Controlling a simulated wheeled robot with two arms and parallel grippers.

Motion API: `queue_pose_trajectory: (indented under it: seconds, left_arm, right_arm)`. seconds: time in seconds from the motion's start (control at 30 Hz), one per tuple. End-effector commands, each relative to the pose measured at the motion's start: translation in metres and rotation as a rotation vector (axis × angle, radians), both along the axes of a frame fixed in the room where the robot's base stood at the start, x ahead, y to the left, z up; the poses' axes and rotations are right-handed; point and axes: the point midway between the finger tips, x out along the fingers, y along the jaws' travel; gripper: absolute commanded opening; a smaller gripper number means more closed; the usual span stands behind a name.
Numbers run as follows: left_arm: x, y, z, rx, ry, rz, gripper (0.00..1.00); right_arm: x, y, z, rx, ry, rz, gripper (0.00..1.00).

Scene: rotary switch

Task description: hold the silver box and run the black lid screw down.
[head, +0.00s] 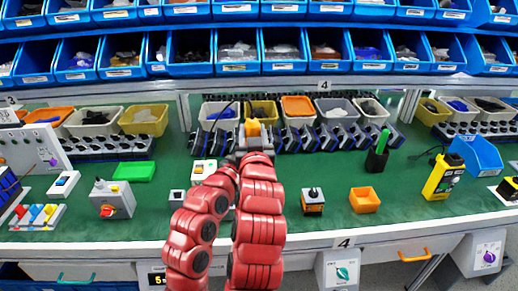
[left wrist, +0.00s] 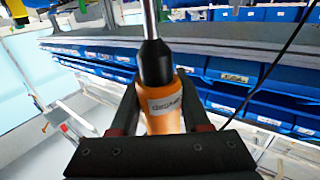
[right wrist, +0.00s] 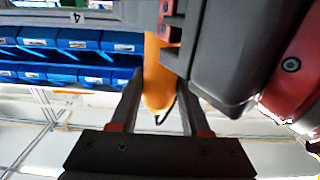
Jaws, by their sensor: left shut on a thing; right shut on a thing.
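An orange electric screwdriver (head: 253,128) is held up at the middle of the head view, above the back of the bench. In the left wrist view its orange body (left wrist: 165,108), black nose and silver shaft show; my left gripper (left wrist: 162,120) is shut on the body. In the right wrist view its orange end (right wrist: 157,90) and cable lie between the fingers of my right gripper (right wrist: 160,115), shut on it. A grey box (head: 112,199) with red and yellow parts stands left on the bench. I cannot tell which is the task's box.
A green tray (head: 134,171) lies to the left. Bins line the back. The green mat (head: 335,228) is clear near the front edge.

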Motion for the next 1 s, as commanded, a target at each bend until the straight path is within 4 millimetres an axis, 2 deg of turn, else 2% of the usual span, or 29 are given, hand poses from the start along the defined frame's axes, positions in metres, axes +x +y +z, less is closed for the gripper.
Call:
queue_pose_trajectory:
  seconds: [0.2, 0.23, 0.4, 0.43, 0.77, 1.0]
  left_arm:
    - [-0.002, -0.004, 0.001, -0.004, 0.001, -0.011, 0.0]
    - [-0.003, -0.004, 0.001, -0.005, 0.0, -0.011, 0.0]
    - [-0.002, -0.004, 0.001, -0.004, -0.001, -0.01, 0.0]
    - [-0.002, -0.004, 0.002, -0.004, -0.001, -0.009, 0.0]
    - [-0.001, -0.002, 0.002, -0.004, -0.002, -0.006, 0.0]
    - [-0.001, -0.002, 0.002, -0.004, -0.002, -0.005, 0.0]
  right_arm:
    - [0.0, 0.001, 0.001, 0.003, -0.004, 0.004, 0.0]
    - [0.0, 0.001, 0.002, 0.003, -0.004, 0.004, 0.48]
    - [0.0, 0.001, 0.001, 0.002, -0.003, 0.003, 0.79]
    - [0.0, 0.001, 0.001, 0.002, -0.002, 0.003, 0.81]
    - [0.0, 0.001, 0.004, 0.001, -0.002, 0.002, 0.81]
    - [0.0, 0.001, 0.041, 0.001, -0.007, 0.002, 0.81]
